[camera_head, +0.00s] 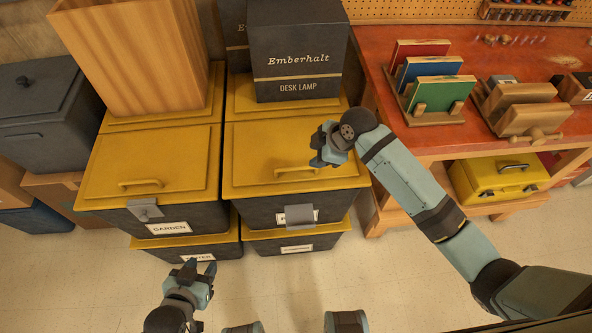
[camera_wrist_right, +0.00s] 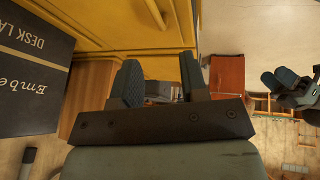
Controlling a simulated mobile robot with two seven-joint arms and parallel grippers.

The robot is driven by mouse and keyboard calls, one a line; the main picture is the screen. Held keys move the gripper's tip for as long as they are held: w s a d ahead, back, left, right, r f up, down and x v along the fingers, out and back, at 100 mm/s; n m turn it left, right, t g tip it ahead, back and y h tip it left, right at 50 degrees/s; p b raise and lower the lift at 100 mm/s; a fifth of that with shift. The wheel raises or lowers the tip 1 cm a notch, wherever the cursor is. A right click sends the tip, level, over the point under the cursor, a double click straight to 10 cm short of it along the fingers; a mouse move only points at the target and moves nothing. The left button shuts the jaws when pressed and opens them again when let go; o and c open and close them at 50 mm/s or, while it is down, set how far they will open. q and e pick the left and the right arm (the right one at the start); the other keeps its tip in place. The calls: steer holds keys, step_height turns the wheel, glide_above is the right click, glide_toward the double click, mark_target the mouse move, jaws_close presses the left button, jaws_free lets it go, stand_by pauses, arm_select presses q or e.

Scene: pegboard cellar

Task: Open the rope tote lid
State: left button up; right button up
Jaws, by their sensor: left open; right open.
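The dark tote with a yellow lid (camera_head: 260,150) at front right of the stack has a label (camera_head: 284,218) mostly covered by a grey latch (camera_head: 300,215), so I cannot read its name in full. The latch hangs down over the front wall. The lid is shut, with a yellow handle (camera_head: 295,170) near its front edge. My right gripper (camera_head: 318,148) is open and empty above the lid's right part, just right of the handle; the handle also shows in the right wrist view (camera_wrist_right: 155,13). My left gripper (camera_head: 203,270) is open and empty, low in front of the stack.
The Garden tote (camera_head: 150,165) stands to the left, its lid shut. A Desk Lamp box (camera_head: 297,50) and a wooden bin (camera_head: 130,55) stand behind on the rear totes. A red-topped workbench (camera_head: 450,128) stands to the right. The floor in front is clear.

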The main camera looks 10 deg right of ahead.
mark_target(294, 168)
steer(key=shift+n+g+h, duration=0.3)
steer(key=shift+n+g, duration=0.1)
steer(key=shift+n, duration=0.4)
steer(key=x, duration=0.4)
steer(key=w+x, duration=0.1)
steer(key=x, duration=0.7)
steer(key=shift+w+a+b, duration=0.3)
steer(key=shift+w+b, duration=0.1)
steer(key=shift+w, duration=0.05)
steer(key=shift+c, duration=0.2)
jaws_close()
